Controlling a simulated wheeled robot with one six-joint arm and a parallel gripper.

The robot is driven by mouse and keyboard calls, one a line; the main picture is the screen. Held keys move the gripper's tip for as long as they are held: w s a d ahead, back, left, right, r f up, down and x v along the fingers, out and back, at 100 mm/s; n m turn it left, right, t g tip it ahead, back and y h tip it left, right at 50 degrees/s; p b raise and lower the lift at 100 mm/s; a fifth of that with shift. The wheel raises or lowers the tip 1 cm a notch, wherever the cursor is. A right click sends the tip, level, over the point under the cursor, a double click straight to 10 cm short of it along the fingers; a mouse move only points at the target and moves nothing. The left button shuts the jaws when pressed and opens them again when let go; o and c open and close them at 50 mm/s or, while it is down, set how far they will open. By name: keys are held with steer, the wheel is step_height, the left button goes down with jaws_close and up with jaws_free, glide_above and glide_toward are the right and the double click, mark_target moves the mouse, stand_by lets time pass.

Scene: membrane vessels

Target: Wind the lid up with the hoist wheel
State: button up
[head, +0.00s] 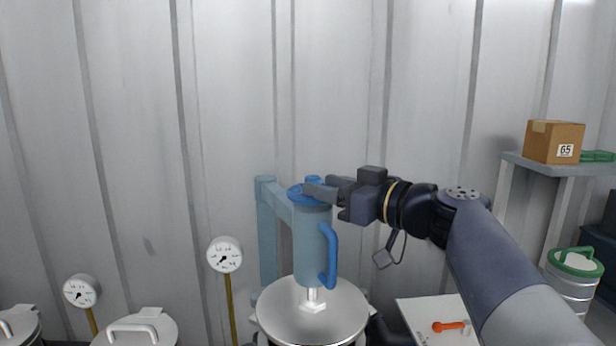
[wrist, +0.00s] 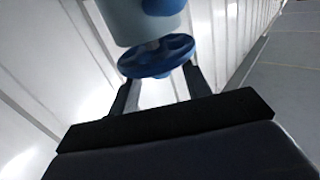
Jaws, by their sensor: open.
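The hoist wheel (head: 296,192) is a blue spoked handwheel on top of the grey-blue hoist cylinder (head: 308,246). In the wrist view the wheel (wrist: 150,68) shows large, with the cylinder beyond it. My gripper (head: 322,196) is open at the wheel's right side, with its fingers pointing left. In the wrist view my gripper's fingers (wrist: 159,76) stand on either side of the near part of the wheel. I cannot tell whether they touch it. The round silver lid (head: 345,309) is under the cylinder, joined by a short stem. The vessel below is mostly cut off by the picture's bottom edge.
A blue handle (head: 328,256) sticks out from the cylinder's right side. A dial gauge (head: 224,254) on a post stands at left, another (head: 81,290) further left. A white table (head: 420,318) bears an orange tool (head: 449,326). A shelf (head: 550,167) holds a carton (head: 552,142).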

mark_target(320, 183)
steer(key=shift+p+x, duration=0.3)
steer(key=shift+x, duration=1.5)
steer(key=shift+c, duration=0.4)
steer(key=c, duration=0.9)
steer(key=b, duration=0.1)
steer(key=n+g+y+b, duration=0.1)
steer(key=b, duration=0.1)
steer(key=shift+f+g, duration=0.2)
steer(key=shift+g, duration=0.1)
steer(key=shift+r+n+g+y+b, duration=0.2)
steer(key=shift+n+g+y+b, duration=0.3)
steer(key=shift+n+g+b, duration=0.15)
steer(key=o, duration=1)
